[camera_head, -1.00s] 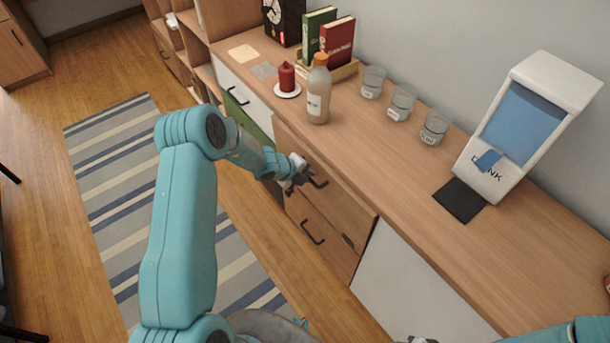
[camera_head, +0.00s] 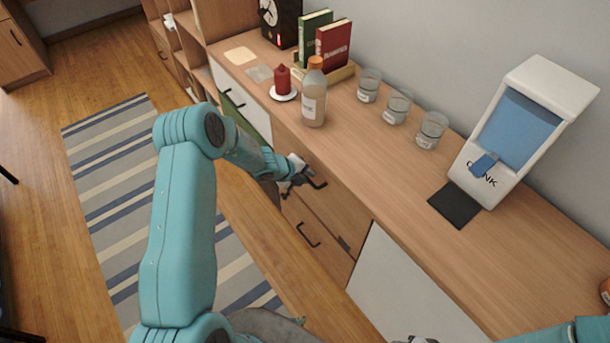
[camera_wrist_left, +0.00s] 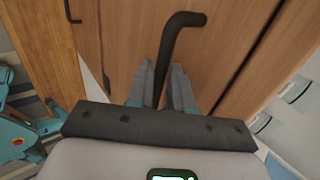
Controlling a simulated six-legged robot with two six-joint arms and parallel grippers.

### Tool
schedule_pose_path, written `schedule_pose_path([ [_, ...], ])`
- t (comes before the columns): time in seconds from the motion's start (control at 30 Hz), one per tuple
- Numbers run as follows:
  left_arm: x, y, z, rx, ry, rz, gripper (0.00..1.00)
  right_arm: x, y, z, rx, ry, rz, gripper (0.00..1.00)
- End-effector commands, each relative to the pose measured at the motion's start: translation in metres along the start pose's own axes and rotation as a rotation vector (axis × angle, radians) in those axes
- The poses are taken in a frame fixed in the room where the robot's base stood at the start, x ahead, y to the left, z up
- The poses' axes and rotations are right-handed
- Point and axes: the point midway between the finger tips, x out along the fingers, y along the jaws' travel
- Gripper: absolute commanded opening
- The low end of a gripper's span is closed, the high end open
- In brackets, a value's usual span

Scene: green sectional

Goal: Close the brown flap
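The brown flap (camera_head: 347,206) is a wood-coloured front panel just under the counter edge, with a black bar handle (camera_head: 317,183). In the left wrist view the handle (camera_wrist_left: 180,35) runs down between the fingers of my left gripper (camera_wrist_left: 162,75), which look closed around it. A dark gap shows along one edge of the flap in that view. In the head view my left gripper (camera_head: 299,180) is at the left end of the handle and hides part of the flap. My right gripper (camera_head: 422,339) barely shows at the bottom edge, and its fingers cannot be made out.
A brown drawer (camera_head: 318,250) lies below the flap, with a white panel (camera_head: 400,285) to the right. On the counter stand a bottle (camera_head: 314,98), a red candle (camera_head: 283,80), three glasses (camera_head: 397,106), books (camera_head: 333,45) and a drink dispenser (camera_head: 525,125). A striped rug covers the floor.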

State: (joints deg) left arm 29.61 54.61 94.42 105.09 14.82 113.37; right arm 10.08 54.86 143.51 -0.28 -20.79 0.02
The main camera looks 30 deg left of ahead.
Motion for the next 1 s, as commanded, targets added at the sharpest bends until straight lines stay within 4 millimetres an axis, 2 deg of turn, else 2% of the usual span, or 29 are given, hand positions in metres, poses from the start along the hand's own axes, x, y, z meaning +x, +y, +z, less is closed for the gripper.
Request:
schedule_pose_path([
  [0.03, 0.001, -0.005, -0.002, 0.005, 0.003, -0.011, 0.29, 0.0, 0.0, 0.0, 0.0, 0.0, 0.0, 0.43],
  [0.2, -0.001, -0.006, -0.001, 0.005, 0.003, -0.011, 0.29, 0.0, 0.0, 0.0, 0.0, 0.0, 0.0, 0.43],
  [0.33, -0.016, -0.007, 0.0, 0.005, 0.001, -0.012, 0.29, 0.001, 0.0, 0.0, 0.0, 0.0, 0.0, 0.43],
  [0.73, -0.121, -0.004, 0.001, 0.001, -0.003, -0.006, 0.29, -0.013, -0.005, 0.0, 0.0, 0.0, 0.0, 0.43],
  [0.9, -0.151, -0.003, 0.0, 0.0, -0.002, -0.003, 0.29, -0.021, -0.007, 0.0, 0.0, 0.0, 0.0, 0.43],
  [1.0, -0.16, -0.001, 0.0, 0.0, 0.0, -0.003, 0.29, -0.022, -0.008, 0.0, 0.0, 0.0, 0.0, 0.43],
])
